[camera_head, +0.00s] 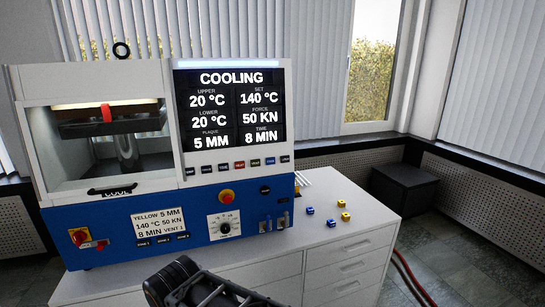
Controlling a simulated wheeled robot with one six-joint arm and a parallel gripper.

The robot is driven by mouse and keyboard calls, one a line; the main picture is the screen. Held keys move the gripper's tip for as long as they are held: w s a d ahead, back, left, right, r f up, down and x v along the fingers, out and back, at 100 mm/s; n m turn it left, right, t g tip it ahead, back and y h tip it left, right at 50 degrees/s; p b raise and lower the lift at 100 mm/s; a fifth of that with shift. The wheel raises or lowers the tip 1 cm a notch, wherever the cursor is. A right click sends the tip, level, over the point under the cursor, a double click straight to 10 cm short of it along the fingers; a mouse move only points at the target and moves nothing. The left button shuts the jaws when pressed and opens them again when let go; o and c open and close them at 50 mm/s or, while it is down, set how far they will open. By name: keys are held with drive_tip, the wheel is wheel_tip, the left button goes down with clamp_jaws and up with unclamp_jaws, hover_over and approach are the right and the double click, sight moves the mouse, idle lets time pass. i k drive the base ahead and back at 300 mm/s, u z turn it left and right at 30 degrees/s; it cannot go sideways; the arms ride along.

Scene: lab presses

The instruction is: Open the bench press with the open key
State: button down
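The bench press (135,205) is a white and blue machine on the cabinet at the left. Its chamber window (105,150) shows a dark platen with a red part, above a metal column. The lower window edge has a black handle and a "COOL" label. The display (230,105) reads COOLING, upper and lower 20 °C.
The white drawer cabinet (345,268) has several small blue and yellow cubes (331,223) on its top right. The press front also bears a red stop button (226,196), a dial (224,226) and a red switch (79,237). A dark box (404,190) stands by the wall; red hoses lie on the floor.

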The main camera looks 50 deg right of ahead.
sight(284, 159)
drive_tip(key=z, duration=0.65)
drive_tip(key=i, duration=0.85)
drive_tip(key=z, duration=0.85)
